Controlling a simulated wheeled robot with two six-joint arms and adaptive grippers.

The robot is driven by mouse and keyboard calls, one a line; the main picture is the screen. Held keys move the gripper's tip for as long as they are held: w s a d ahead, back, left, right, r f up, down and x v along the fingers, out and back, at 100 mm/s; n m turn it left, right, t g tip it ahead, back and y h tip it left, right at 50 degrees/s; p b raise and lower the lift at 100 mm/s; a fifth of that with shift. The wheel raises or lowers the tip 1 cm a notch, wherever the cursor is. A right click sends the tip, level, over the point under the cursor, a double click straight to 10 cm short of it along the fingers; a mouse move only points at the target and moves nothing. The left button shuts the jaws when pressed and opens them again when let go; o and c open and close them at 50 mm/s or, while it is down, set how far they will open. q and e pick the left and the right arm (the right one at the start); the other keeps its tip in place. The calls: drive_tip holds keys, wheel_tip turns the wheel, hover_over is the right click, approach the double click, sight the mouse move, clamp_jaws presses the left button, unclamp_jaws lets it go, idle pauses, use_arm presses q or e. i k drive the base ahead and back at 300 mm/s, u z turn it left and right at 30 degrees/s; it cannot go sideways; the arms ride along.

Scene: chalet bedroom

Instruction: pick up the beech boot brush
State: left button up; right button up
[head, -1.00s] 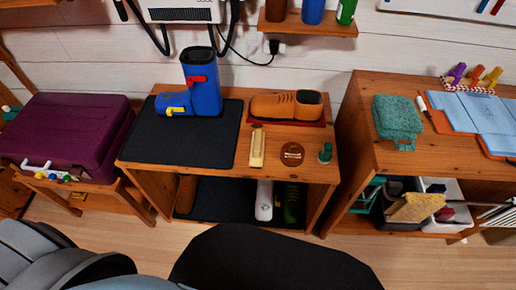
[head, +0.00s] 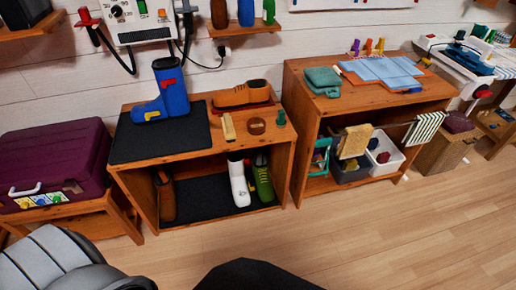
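The pale beech boot brush (head: 228,127) lies on top of the low wooden shoe bench (head: 170,150), near its front edge and right of the black mat (head: 140,144). A round brown tin (head: 256,126) and a small green bottle (head: 281,118) stand to its right. A brown shoe (head: 243,94) on a dark red base is behind it. Neither of my grippers shows in the head view. A grey part of my own body is at the lower left.
A blue boot (head: 167,92) stands on the mat. A purple suitcase (head: 55,165) is on a stand to the left. A second wooden bench (head: 350,100) with a green box (head: 323,80) and containers below stands to the right. The floor (head: 370,240) in front is clear.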

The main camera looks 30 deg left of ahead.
sight(230, 135)
drive_tip(key=z, duration=0.65)
drive_tip(key=i, duration=1)
drive_tip(key=u, duration=0.6)
